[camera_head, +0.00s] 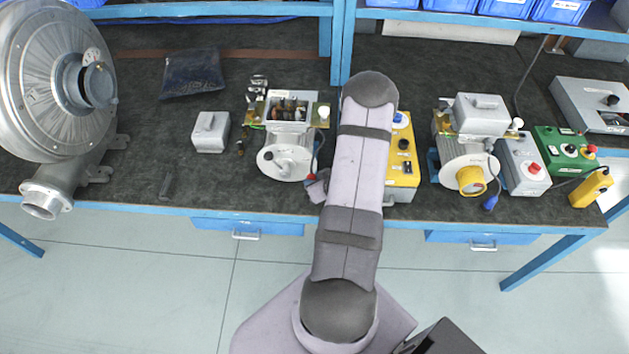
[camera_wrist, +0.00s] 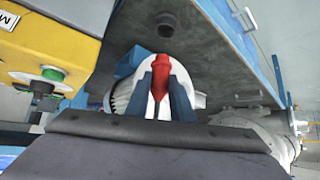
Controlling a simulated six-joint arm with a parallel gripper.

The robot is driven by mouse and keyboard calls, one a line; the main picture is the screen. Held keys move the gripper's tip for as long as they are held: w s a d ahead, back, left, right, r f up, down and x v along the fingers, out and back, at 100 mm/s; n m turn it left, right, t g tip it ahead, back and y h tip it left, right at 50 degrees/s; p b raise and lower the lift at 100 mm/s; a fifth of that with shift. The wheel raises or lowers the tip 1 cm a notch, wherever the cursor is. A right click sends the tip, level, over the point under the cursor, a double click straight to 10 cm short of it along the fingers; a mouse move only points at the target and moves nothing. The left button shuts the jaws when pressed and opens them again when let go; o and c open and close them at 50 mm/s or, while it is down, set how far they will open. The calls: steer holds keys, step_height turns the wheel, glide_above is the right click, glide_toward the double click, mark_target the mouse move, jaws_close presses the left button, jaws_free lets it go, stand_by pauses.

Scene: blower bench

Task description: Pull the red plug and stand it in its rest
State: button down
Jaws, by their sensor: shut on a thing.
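The red plug (camera_wrist: 160,76) sits between the two dark fingers of my gripper (camera_wrist: 160,92) in the wrist view, and the gripper is shut on it. In the head view only a bit of the red plug (camera_head: 310,177) shows, low in front of the left motor unit (camera_head: 285,162), with a thin cable running up from it. My gripper (camera_head: 318,187) is there at the bench's front edge, partly hidden by my arm. Whether the plug is still in a socket is hidden. I cannot pick out its rest for certain.
A yellow control box (camera_head: 403,165) stands close to the right of my arm. A small dark block (camera_head: 167,184) and a grey box cover (camera_head: 211,132) lie left of the motor unit. A large blower (camera_head: 50,90) fills the far left.

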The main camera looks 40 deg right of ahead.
steer(key=shift+f+b, duration=1.9)
steer(key=shift+f, duration=0.3)
steer(key=shift+s+f+b, duration=0.1)
steer(key=shift+f+b, duration=1.05)
steer(key=shift+f, duration=0.15)
stand_by(0.4)
steer(key=c, duration=1.5)
jaws_free()
steer(key=shift+o, duration=0.2)
steer(key=d+b+v, duration=0.1)
steer(key=v, duration=0.6)
steer(key=shift+a+b, duration=0.4)
steer(key=shift+a, duration=0.05)
steer(key=shift+s+r, duration=0.1)
